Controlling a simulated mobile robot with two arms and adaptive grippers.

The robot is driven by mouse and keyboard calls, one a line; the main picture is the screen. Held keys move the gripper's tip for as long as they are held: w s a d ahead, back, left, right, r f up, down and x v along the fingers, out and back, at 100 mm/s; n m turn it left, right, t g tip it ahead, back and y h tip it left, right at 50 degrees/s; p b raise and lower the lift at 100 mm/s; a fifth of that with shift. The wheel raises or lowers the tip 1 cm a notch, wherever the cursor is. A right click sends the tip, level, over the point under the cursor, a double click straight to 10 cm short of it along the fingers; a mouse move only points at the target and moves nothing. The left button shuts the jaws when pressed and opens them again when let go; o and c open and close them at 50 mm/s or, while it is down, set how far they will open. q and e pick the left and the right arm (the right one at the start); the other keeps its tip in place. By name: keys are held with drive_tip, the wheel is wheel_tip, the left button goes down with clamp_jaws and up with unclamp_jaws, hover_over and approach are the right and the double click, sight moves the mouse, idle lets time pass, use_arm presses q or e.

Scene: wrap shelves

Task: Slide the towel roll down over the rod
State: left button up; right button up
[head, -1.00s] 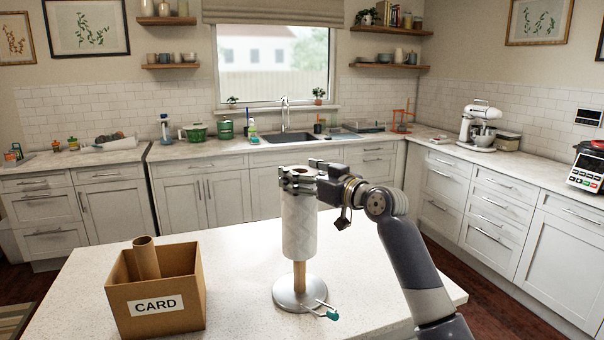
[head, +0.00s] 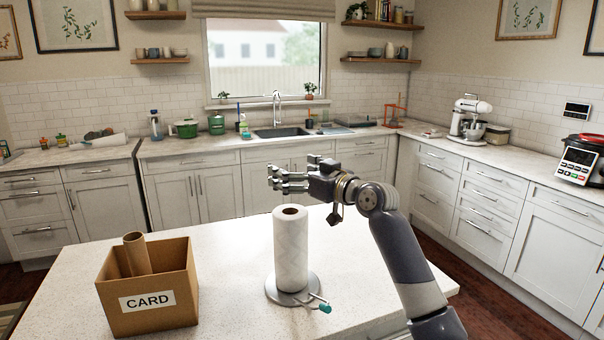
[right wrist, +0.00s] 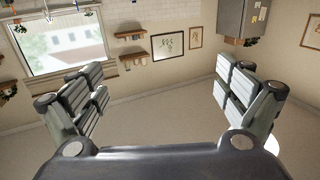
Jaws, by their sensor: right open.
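The white towel roll (head: 291,250) stands upright on the round silver base (head: 273,292) of the holder in the head view. Its lower end reaches down to the base. The rod is hidden inside the roll; only the brown core shows at the top. A thin side arm with a teal tip (head: 325,308) sticks out from the base at the front right. My right gripper (head: 273,178) is above the roll, apart from it. In the right wrist view its fingers (right wrist: 160,88) are spread wide with nothing between them. My left gripper is not in view.
A cardboard box marked CARD (head: 150,301) stands on the left of the white counter (head: 235,270), with a brown cardboard tube (head: 137,254) inside. The counter between box and holder is clear. The sink counter runs along the back wall.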

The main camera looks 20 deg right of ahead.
drive_tip(key=v, duration=1.2)
idle(0.5)
